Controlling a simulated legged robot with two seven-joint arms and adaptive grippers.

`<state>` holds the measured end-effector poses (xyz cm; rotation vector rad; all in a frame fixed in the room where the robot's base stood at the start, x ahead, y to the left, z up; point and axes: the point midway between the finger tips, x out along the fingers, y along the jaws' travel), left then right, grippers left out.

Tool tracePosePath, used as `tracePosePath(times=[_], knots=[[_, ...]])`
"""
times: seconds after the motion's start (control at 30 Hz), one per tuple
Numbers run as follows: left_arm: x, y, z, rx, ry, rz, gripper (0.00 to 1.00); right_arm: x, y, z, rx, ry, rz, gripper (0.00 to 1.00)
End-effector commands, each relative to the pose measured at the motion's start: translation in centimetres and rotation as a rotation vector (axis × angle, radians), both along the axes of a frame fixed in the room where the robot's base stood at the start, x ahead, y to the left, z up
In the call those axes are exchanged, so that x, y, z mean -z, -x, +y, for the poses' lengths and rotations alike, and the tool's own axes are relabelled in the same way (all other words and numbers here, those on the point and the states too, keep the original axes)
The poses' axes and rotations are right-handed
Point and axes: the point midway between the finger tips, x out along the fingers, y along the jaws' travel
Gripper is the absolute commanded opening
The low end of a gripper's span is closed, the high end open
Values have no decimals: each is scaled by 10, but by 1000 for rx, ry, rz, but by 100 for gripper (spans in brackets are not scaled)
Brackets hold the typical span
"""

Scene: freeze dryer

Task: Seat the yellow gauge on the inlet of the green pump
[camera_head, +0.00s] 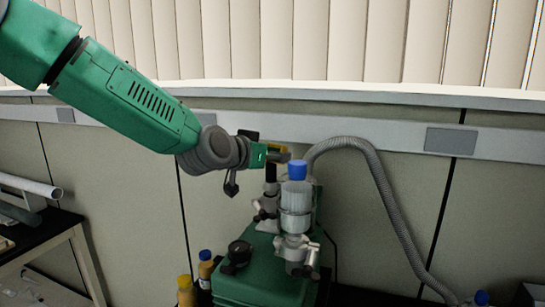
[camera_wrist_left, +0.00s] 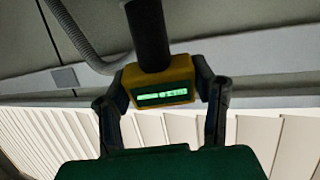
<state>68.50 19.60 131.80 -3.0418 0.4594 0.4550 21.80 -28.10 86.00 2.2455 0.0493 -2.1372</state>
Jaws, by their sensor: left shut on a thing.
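My left gripper (camera_head: 268,153) is shut on the yellow gauge (camera_head: 278,148). In the left wrist view, the gauge (camera_wrist_left: 163,80) sits between the two fingers of the left gripper (camera_wrist_left: 162,84), its lit green display facing the camera. A black cylindrical stem (camera_wrist_left: 148,35) extends from it. In the head view this stem (camera_head: 271,172) points down above the rear part of the green pump (camera_head: 262,272). Metal fittings (camera_head: 266,207) are below the stem. I cannot tell whether the stem touches the inlet. My right gripper is out of view.
A wall rail (camera_head: 380,135) runs behind.

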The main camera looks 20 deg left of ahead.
Motion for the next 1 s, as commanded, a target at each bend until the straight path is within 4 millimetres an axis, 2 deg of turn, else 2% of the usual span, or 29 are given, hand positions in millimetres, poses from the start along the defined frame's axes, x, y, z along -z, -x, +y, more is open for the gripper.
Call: tracePosePath(times=[1.0], knots=[[11,0,0,0,0,-1,17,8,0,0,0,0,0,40]])
